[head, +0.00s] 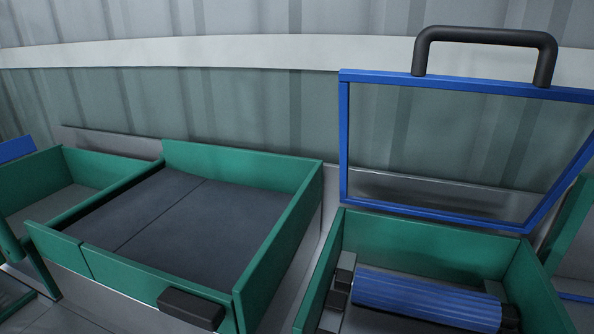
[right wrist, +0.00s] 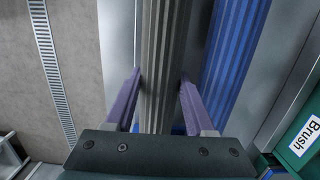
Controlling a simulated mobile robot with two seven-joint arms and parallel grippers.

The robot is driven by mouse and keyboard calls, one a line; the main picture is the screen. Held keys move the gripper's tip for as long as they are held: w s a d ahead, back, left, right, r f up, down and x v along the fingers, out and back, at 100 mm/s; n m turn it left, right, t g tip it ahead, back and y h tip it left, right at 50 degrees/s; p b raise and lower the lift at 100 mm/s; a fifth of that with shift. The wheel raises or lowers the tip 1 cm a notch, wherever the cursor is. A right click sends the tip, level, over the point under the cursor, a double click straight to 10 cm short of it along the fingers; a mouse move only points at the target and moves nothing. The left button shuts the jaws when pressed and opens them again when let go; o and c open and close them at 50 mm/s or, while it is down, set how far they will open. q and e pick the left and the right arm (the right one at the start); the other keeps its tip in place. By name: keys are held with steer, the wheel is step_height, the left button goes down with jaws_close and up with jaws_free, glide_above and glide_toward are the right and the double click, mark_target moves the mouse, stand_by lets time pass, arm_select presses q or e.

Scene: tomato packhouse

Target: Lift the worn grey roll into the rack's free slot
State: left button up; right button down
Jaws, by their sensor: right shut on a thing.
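The worn grey roll (right wrist: 162,35), dark and ribbed lengthwise, runs up the middle of the right wrist view. My right gripper (right wrist: 160,80) has its purple fingers on either side of the grey roll and is shut on it. The roll's far end is cut off by the frame. A blue ribbed roll (right wrist: 234,50) lies beside it on the right, apart from it. In the head view a blue ribbed roll (head: 425,298) lies in the green-walled bay at lower right. The grey roll and both grippers are out of the head view. I cannot make out the rack's free slot.
A clear lid with a blue frame (head: 344,140) and black handle (head: 485,36) stands open behind the bay. A green-sided belt section (head: 277,250) stands to its left. In the right wrist view are a floor grating (right wrist: 52,70) and a "Brush" label (right wrist: 305,137).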

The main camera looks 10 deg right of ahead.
steer(key=shift+f, duration=0.15)
steer(key=shift+c, duration=0.9)
jaws_free()
steer(key=c, duration=0.3)
step_height(320, 180, up, 7)
steer(key=p, duration=0.6)
